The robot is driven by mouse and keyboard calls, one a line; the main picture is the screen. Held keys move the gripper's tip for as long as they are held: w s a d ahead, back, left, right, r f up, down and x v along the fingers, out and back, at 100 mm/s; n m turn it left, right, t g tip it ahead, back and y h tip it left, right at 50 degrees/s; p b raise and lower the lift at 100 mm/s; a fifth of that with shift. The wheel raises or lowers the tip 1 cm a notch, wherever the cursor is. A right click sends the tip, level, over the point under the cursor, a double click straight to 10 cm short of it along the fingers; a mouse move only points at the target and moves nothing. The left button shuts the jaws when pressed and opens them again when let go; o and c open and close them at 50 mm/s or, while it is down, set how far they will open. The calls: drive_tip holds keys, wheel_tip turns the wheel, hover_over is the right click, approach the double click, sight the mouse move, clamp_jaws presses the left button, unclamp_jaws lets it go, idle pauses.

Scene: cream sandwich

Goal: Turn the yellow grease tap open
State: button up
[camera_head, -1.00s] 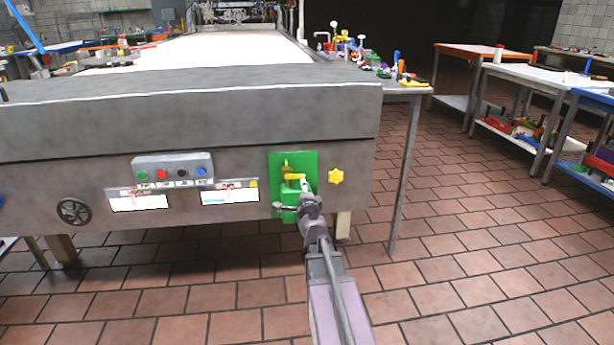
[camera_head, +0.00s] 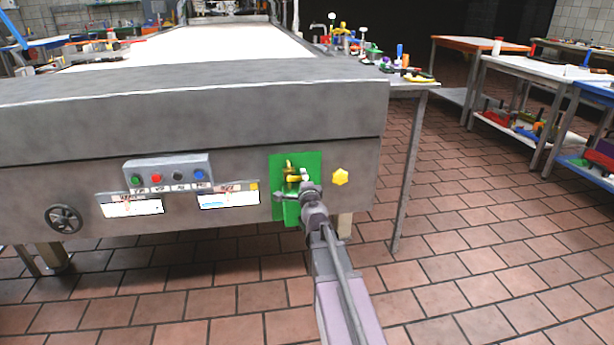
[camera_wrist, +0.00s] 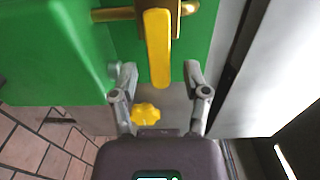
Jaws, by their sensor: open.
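The tap's yellow lever (camera_wrist: 157,48) sits on a brass pipe (camera_wrist: 115,14) against a green panel (camera_wrist: 60,55) in the wrist view. My gripper (camera_wrist: 158,76) is open, with one finger on each side of the lever's free end. I see a gap on both sides; how deep the lever sits between the fingers is hard to tell. In the head view my gripper (camera_head: 297,186) is in front of the green panel (camera_head: 312,163) and covers part of the tap. Only a little brass and yellow (camera_head: 291,172) shows there.
A yellow star-shaped knob (camera_head: 340,177) is just right of the green panel; it also shows in the wrist view (camera_wrist: 146,112). Left on the machine front are a button box (camera_head: 168,172), labels and a handwheel (camera_head: 63,218). The tiled floor at right is clear.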

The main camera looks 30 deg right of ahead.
drive_tip(key=shift+w+d, duration=0.15)
drive_tip(key=shift+w, duration=0.45)
clamp_jaws()
